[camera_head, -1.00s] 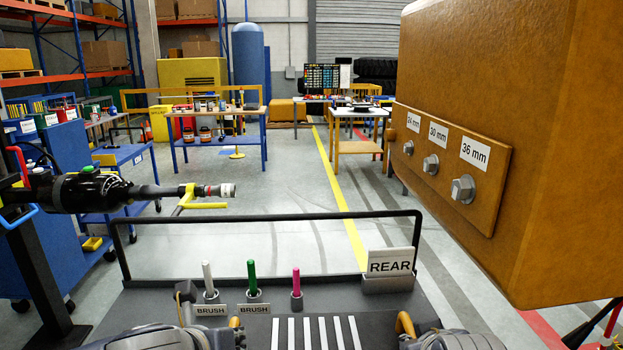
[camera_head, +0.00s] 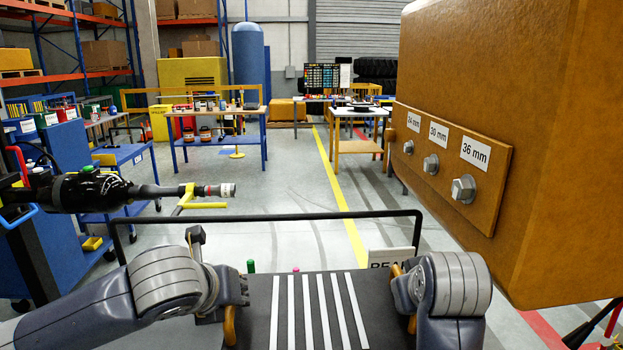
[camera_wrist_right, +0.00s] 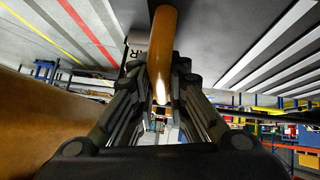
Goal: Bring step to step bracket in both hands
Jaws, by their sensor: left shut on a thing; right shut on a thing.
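The step (camera_head: 316,310) is a dark board with several white stripes and orange handles at its two sides. My left gripper (camera_head: 230,305) is shut on its left handle (camera_head: 229,326). My right gripper (camera_head: 404,296) is shut on its right handle (camera_head: 412,323), its fingers mostly hidden behind my wrist. In the right wrist view the orange handle (camera_wrist_right: 162,45) lies between the fingers. The step is held up in front of me and hides part of the tray behind it. I cannot make out a step bracket.
A black rail (camera_head: 300,217) runs behind the step. A partly hidden REAR sign (camera_head: 390,258) stands at its right. A large orange machine body (camera_head: 500,130) with bolts overhangs the right. A black tool (camera_head: 100,190) reaches in from the left. Open floor lies beyond.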

